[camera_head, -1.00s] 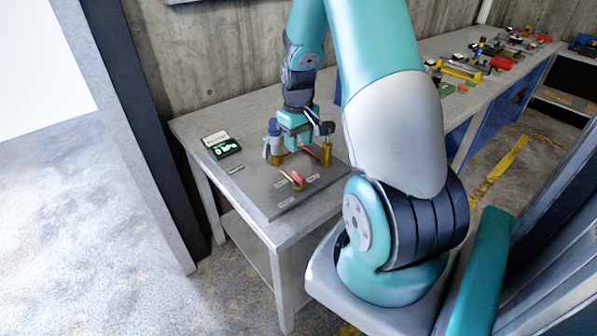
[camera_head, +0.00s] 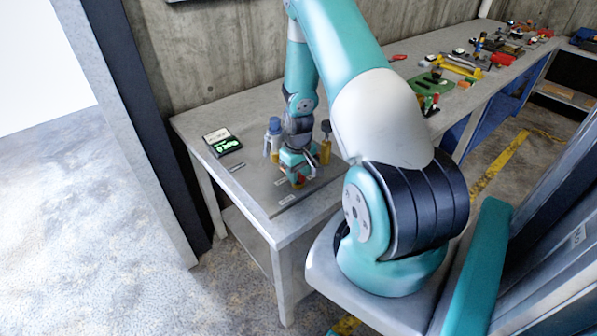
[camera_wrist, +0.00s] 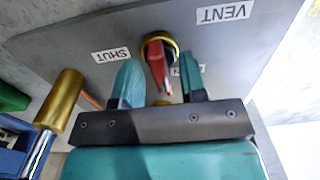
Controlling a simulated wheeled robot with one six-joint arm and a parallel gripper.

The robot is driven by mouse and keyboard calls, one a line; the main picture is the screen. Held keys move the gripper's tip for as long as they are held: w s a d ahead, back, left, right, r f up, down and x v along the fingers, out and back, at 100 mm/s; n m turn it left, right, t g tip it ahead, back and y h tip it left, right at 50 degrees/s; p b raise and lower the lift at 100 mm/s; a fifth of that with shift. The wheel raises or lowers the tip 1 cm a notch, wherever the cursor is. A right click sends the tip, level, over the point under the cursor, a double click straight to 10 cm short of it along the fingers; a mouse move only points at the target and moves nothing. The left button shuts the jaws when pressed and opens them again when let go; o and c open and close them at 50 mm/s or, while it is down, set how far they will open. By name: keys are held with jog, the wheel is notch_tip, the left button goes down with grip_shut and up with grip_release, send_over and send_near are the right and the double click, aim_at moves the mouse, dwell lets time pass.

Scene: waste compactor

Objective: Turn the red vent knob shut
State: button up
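The red vent knob (camera_wrist: 157,64) sits on a round brass base (camera_wrist: 172,46) on a grey plate (camera_wrist: 60,38). Its red handle points down the wrist picture, toward the gap between my fingers. A SHUT label (camera_wrist: 111,55) is left of it and a VENT label (camera_wrist: 224,14) is upper right. A third label, below the knob, is partly hidden. My gripper (camera_wrist: 160,82) is open, with one teal finger on each side of the handle and visible gaps. In the head view my gripper (camera_head: 298,176) is low over the plate and mostly covers the knob.
Brass fittings with a blue-topped valve (camera_head: 273,134) and a dark-topped valve (camera_head: 326,128) stand behind my gripper. A gauge with a green display (camera_head: 225,145) is at the left. Tools and parts (camera_head: 475,58) lie along the bench to the right. The plate's front is clear.

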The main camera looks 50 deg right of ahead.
grip_shut()
jog(key=shift+m, duration=0.4)
jog(key=m+b, duration=0.2)
jog(key=m, duration=0.1)
jog(key=shift+f+m, duration=0.1)
jog(key=shift+m, duration=0.2)
jog(key=m+b, duration=0.1)
jog(key=m, duration=0.3)
jog(key=m+b, duration=0.1)
jog(key=m, duration=0.4)
jog(key=shift+b, duration=0.35)
jog(key=shift+m+b, duration=0.4)
jog(key=shift+m, duration=1.9)
